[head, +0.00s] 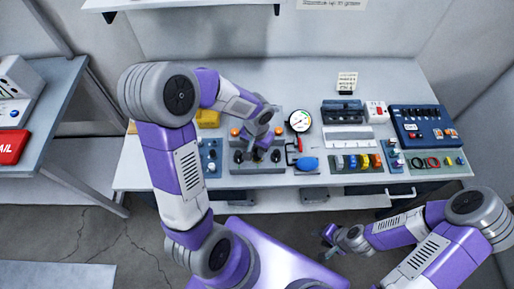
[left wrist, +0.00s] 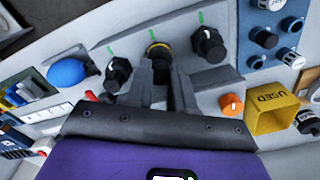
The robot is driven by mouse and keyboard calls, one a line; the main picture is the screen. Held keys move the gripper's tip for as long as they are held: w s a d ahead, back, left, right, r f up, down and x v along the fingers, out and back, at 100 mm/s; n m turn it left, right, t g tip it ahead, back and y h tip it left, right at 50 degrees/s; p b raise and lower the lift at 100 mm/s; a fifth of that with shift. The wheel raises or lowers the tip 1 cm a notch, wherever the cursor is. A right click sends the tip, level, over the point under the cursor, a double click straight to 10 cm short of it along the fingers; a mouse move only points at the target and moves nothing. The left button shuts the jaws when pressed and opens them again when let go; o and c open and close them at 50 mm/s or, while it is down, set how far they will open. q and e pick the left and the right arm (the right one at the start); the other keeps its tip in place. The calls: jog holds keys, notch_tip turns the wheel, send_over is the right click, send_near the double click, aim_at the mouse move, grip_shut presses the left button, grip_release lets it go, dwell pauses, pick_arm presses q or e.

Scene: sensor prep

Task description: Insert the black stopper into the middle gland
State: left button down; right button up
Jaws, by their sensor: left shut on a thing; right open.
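A grey panel (head: 265,168) on the bench carries a row of three glands, each with a green mark beside it in the left wrist view. The middle gland (left wrist: 153,47) shows a yellow ring at my fingertips. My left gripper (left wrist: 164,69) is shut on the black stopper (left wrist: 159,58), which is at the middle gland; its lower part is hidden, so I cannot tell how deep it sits. Black fittings stand at the left gland (left wrist: 118,74) and right gland (left wrist: 208,44). In the head view my left gripper (head: 258,153) covers the middle gland. My right gripper (head: 334,238) is open and empty, off the bench's front.
An orange knob (left wrist: 231,104) and a yellow "USED" bin (left wrist: 273,112) are close to my left gripper. A blue object (head: 308,164), a gauge (head: 299,121) and a blue panel (head: 425,122) occupy the right. The bench's front strip is mostly clear.

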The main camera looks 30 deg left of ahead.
pick_arm(q)
jog(key=shift+f+b, duration=0.5)
jog(key=shift+f, duration=0.1)
dwell(0.3)
jog(key=c, duration=0.9)
grip_release()
jog(key=shift+r, duration=0.15)
jog(key=shift+r+p, duration=2.7)
jog(key=shift+r, duration=0.75)
